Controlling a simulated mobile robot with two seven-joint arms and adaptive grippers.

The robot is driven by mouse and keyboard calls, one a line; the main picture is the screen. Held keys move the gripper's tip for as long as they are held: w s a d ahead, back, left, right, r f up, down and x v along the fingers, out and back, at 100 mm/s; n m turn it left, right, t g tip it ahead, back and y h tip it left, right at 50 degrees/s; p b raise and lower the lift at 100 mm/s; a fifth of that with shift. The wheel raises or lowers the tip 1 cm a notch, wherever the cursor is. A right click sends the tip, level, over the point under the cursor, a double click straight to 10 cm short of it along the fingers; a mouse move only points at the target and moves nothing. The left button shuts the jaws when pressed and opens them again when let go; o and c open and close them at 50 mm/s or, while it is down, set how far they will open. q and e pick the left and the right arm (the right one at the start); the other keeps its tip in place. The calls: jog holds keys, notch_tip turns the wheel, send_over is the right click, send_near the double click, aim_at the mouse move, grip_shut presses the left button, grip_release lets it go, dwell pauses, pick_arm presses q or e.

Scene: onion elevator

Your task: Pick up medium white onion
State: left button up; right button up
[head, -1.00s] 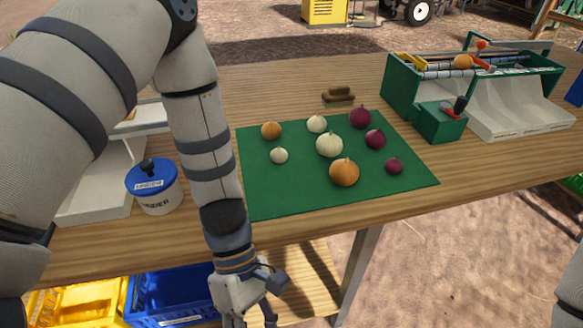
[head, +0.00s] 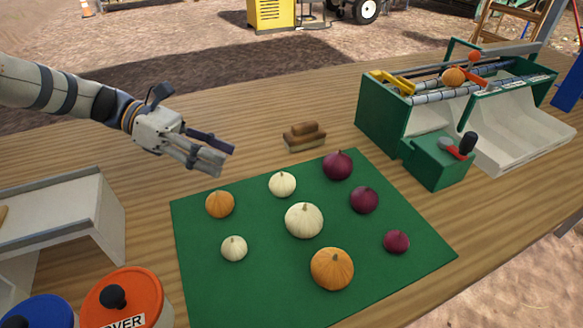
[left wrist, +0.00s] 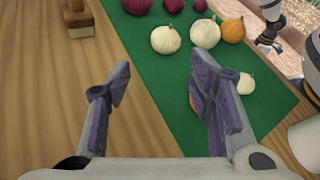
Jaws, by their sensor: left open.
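The medium white onion (head: 282,184) sits on the green mat (head: 200,290) near its far edge, between the small orange onion (head: 220,204) and the large purple onion (head: 338,165). It also shows in the left wrist view (left wrist: 165,40). A larger white onion (head: 304,220) and a smaller one (head: 234,248) are on the mat too. My left gripper (head: 226,158) is open and empty, above the table left of the medium onion, its fingers pointing right. In the left wrist view its spread fingers (left wrist: 160,76) are short of the onion. My right gripper (left wrist: 270,38) shows small beyond the mat.
A brown brush (head: 304,136) lies behind the mat. A green and white roller machine (head: 380,117) stands at the right. Orange-lidded (head: 125,300) and blue-lidded (head: 40,312) containers stand front left, below a white tray (head: 90,222).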

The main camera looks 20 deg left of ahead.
aim_at(274, 176)
pick_arm(q)
jog(key=x, duration=0.7)
jog(key=b+x, duration=0.1)
jog(key=x, duration=0.3)
jog(key=shift+s+d+r, duration=0.2)
jog(key=shift+s+d, duration=0.1)
jog(key=shift+d, duration=0.2)
pick_arm(e)
jog(key=shift+s+d+f+g, duration=0.15)
jog(key=shift+s+f+g, duration=0.15)
jog(key=shift+s+f, duration=0.55)
pick_arm(q)
jog(key=shift+r, duration=0.1)
jog(key=c, duration=0.9)
